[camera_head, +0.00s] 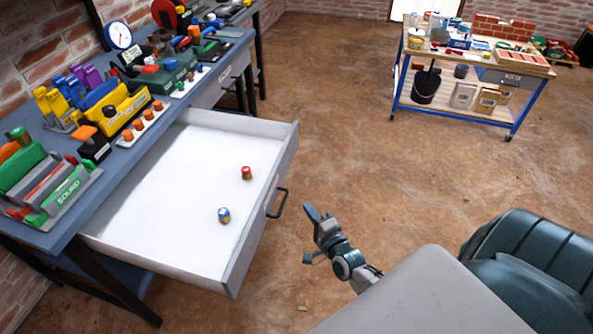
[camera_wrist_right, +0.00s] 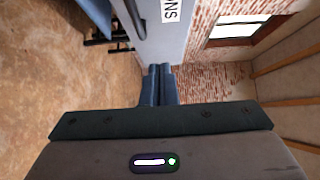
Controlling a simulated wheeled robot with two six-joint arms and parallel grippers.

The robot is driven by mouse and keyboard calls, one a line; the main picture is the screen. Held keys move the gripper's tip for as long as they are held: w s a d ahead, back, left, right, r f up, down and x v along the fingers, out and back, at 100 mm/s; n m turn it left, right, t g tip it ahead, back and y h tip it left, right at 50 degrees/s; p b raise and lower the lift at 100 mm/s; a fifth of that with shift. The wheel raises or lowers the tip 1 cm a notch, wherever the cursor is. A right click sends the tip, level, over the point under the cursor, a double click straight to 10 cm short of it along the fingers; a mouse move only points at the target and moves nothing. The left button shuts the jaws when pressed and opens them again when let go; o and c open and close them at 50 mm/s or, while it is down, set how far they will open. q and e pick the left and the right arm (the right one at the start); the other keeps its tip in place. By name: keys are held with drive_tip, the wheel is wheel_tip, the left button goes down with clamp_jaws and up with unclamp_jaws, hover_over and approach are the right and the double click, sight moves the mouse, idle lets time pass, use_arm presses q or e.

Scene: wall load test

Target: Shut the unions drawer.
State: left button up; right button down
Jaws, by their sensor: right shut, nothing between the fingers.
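The drawer (camera_head: 150,215) is pulled far out of the blue-topped workbench. It is white inside, with a grey front and a dark bar handle (camera_head: 279,202). A red-topped fitting (camera_head: 246,173) and a blue-topped fitting (camera_head: 224,215) stand inside it. My right gripper (camera_head: 309,209) is out in front of the drawer front, right of the handle, and appears apart from it. In the right wrist view its fingers (camera_wrist_right: 160,68) are together and empty, pointing at the grey front (camera_wrist_right: 178,45) with a partly visible label (camera_wrist_right: 171,10) ending in "NS". My left gripper is not in view.
The workbench top (camera_head: 135,150) holds racks, tools and a dial gauge (camera_head: 118,35). A second closed drawer (camera_head: 225,82) sits farther along the bench. A loaded wooden bench (camera_head: 470,75) stands at the back right. The brown floor between is mostly clear.

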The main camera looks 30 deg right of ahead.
drive_tip(key=w, duration=0.7)
drive_tip(key=w+a, duration=0.1)
drive_tip(key=w, duration=0.2)
drive_tip(key=shift+w, duration=0.25)
drive_tip(key=shift+w+a, duration=0.4)
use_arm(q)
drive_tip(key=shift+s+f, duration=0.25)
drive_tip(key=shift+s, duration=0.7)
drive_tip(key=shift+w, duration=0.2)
